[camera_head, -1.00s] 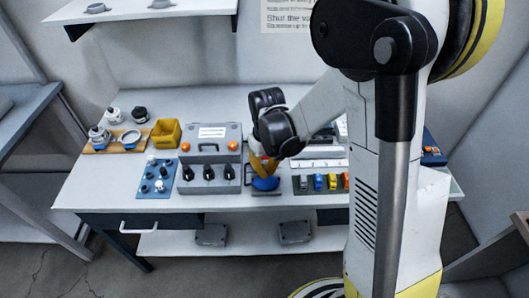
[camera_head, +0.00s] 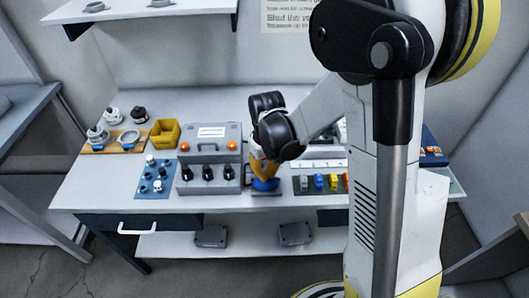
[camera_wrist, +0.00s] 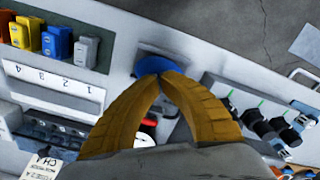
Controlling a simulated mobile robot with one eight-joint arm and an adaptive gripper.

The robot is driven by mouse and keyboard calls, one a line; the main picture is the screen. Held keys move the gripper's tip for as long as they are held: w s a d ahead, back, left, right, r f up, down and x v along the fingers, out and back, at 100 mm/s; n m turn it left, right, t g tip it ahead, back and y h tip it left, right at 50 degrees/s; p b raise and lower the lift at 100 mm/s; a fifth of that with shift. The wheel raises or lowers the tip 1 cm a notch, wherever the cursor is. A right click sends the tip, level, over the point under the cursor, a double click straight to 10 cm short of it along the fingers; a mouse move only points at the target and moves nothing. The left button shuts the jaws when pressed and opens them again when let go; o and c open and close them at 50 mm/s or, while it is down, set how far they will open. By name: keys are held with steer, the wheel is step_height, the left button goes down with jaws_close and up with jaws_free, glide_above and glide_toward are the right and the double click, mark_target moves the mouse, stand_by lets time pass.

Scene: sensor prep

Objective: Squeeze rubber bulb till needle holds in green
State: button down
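The rubber bulb (camera_head: 265,184) appears as a blue rounded shape near the table's front edge, right of the grey case. It also shows in the wrist view (camera_wrist: 150,65), around the fingertips. My gripper (camera_head: 263,176) points down onto it. In the wrist view, its yellow fingers (camera_wrist: 161,76) come together at the tips, with blue showing beyond them and between them. The fingers look shut on the bulb, though they cover much of it. I cannot make out a needle or a green zone in either view.
Left of the bulb stand the grey case (camera_head: 211,158) with black knobs and a blue board (camera_head: 153,190) with small parts. A yellow bin (camera_head: 165,134) and wooden tray (camera_head: 98,149) lie farther left. Coloured blocks (camera_head: 319,181) stand close on the right.

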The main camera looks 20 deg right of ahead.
steer(key=shift+f+b, duration=0.95)
steer(key=shift+f, duration=0.15)
stand_by(0.4)
steer(key=shift+r, duration=0.1)
stand_by(0.5)
steer(key=shift+r+p, duration=2.5)
steer(key=shift+r, duration=0.95)
steer(key=shift+r, duration=0.2)
steer(key=s+r+m+t, duration=0.2)
steer(key=s+r+t, duration=0.5)
steer(key=s+r, duration=0.5)
steer(key=shift+s+r, duration=0.35)
steer(key=shift+r, duration=2.05)
